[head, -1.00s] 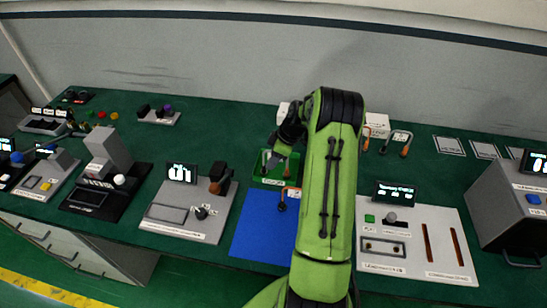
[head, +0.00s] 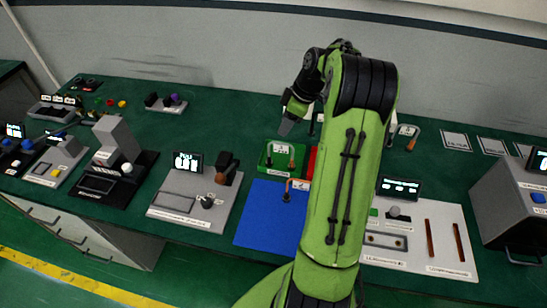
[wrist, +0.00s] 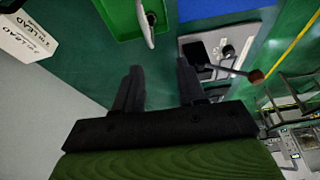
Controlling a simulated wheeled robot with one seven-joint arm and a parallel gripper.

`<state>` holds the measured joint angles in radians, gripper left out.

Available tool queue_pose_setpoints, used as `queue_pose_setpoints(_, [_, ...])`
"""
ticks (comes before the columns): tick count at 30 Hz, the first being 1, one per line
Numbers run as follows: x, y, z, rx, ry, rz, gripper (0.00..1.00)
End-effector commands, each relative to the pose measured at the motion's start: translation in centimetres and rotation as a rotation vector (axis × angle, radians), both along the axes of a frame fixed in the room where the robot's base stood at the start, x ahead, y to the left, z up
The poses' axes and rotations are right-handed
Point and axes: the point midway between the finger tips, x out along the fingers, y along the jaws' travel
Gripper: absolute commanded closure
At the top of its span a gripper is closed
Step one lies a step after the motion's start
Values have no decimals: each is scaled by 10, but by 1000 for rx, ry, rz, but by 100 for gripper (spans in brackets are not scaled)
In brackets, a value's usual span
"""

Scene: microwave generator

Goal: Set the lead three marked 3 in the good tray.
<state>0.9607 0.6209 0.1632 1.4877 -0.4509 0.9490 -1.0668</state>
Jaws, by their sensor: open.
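In the head view a small green tray (head: 264,167) stands behind the blue mat. A lead with a white tag (head: 281,149) and copper-coloured end is inside it; I cannot read its number. The wrist view shows part of the green tray (wrist: 119,17) with a pale lead (wrist: 146,22) in it. My gripper (head: 287,124) is open and empty, above and behind the tray, apart from the lead. Its two spread fingers show in the wrist view (wrist: 158,86). Another copper-ended lead (head: 287,194) is at the blue mat's back edge, its tag unreadable.
The blue mat (head: 264,222) lies in front of the tray. A red tray (head: 311,160) is beside it, mostly behind my arm. More leads (head: 410,140) stand at right. Test devices (head: 190,195) line the bench's front. A white LEAD-labelled box (wrist: 25,40) is near my gripper.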

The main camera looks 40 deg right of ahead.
Motion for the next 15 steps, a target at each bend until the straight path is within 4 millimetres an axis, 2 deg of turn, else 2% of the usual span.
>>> queue_pose_setpoints(1, [4, 30, 24, -26, 9, -8, 60])
queue_pose_setpoints(3, [0, 74, 53, -55, 29, -62, 60])
queue_pose_setpoints(7, [-28, 149, 96, -99, 32, -183, 60])
queue_pose_setpoints(9, [-51, 184, 112, -110, 17, -251, 60])
queue_pose_setpoints(11, [-75, 210, 122, -110, -4, -311, 60])
queue_pose_setpoints(12, [-93, 225, 127, -106, -21, -351, 60])
queue_pose_setpoints(15, [-138, 253, 130, -75, -66, -450, 60])
